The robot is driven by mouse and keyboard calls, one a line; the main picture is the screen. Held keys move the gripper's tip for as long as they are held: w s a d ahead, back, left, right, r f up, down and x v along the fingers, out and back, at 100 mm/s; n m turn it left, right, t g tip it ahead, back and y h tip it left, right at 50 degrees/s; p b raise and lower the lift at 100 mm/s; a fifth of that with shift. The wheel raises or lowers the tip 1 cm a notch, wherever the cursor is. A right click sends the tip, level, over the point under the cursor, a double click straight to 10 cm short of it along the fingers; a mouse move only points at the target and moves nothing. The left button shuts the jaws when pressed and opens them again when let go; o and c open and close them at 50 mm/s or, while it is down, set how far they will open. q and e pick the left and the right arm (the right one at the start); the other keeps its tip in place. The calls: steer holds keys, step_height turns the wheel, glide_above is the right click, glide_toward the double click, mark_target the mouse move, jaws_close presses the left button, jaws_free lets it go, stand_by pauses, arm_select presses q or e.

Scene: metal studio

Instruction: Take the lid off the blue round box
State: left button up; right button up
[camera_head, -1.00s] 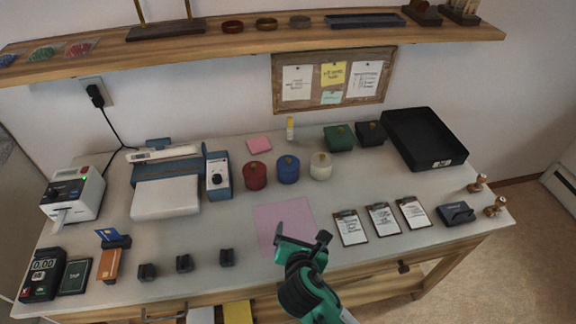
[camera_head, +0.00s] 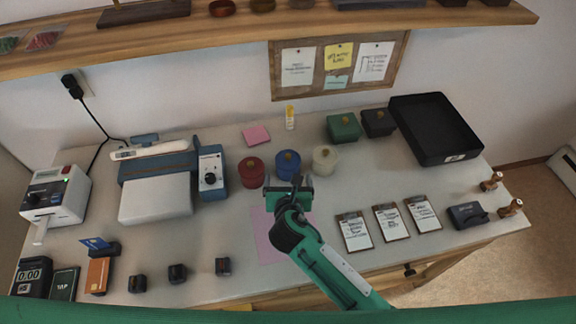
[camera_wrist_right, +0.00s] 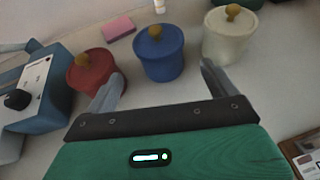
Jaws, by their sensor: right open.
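The blue round box (camera_head: 288,163) stands upright on the table between a red one and a white one. Its blue lid with a yellow knob is on it, and it shows whole in the right wrist view (camera_wrist_right: 160,55). My right gripper (camera_head: 288,184) is just in front of the blue box in the head view. In the right wrist view its two fingers (camera_wrist_right: 162,88) are apart and empty, with the blue box beyond and between them. My left gripper is not in view.
A red round box (camera_head: 251,172) stands close left and a white round box (camera_head: 326,159) close right. A pink sheet (camera_head: 268,240) lies in front. A blue-grey device (camera_head: 212,172) stands further left. Clipboards (camera_head: 387,223) lie to the right.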

mark_target(288, 174)
steer(key=x, duration=0.7)
steer(key=shift+f, duration=0.45)
steer(key=shift+s, duration=0.1)
steer(key=c, duration=1.1)
steer(key=shift+o, duration=0.2)
step_height(288, 174, up, 20)
steer(key=shift+p, duration=0.45)
